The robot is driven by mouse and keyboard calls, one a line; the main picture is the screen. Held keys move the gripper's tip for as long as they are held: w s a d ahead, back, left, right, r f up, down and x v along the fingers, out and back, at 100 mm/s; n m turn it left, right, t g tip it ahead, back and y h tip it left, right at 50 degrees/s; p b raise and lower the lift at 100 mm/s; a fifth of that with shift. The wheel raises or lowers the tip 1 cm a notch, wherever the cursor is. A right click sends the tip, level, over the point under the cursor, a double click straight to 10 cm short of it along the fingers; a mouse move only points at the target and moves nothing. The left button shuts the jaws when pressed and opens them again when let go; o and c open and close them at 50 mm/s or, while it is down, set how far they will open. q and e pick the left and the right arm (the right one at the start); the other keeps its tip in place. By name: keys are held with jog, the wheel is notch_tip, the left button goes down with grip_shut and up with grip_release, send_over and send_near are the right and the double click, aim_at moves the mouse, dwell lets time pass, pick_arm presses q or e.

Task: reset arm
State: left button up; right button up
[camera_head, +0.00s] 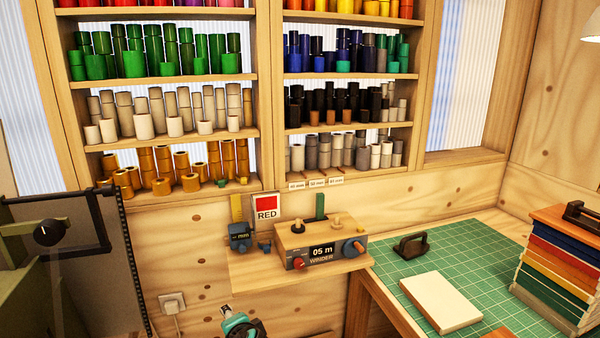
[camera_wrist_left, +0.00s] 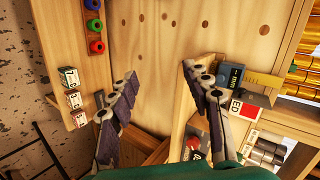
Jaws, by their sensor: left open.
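In the left wrist view my left gripper (camera_wrist_left: 160,72) is open. Its two dark-padded fingers stand wide apart with nothing between them, in front of a bare wood panel (camera_wrist_left: 150,35). In the head view a teal and black part at the bottom edge, left of the middle, seems to be the end of my left arm; its fingers cannot be made out there. My right gripper is in neither view.
A winder (camera_head: 322,243) reading "05 m" sits on a small wall shelf beside a RED card (camera_head: 266,207). Shelves of coloured rolls (camera_head: 130,64) stand behind. At right, a green cutting mat (camera_head: 475,262) holds a pale block (camera_head: 440,301) and stacked coloured boards (camera_head: 555,270).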

pick_arm(q)
jog(key=s+a+f+n+g+h, duration=0.1)
jog(key=s+f+n+h, duration=0.1)
jog(key=s+n, duration=0.3)
jog(key=s+f+n+g+h, duration=0.1)
jog(key=s+f+n+h, duration=0.2)
jog(key=s, duration=1.1)
jog(key=n, duration=0.2)
jog(key=shift+a+f+n+g, duration=0.25)
jog(key=shift+a+n+g, duration=0.05)
jog(key=shift+a+n, duration=0.1)
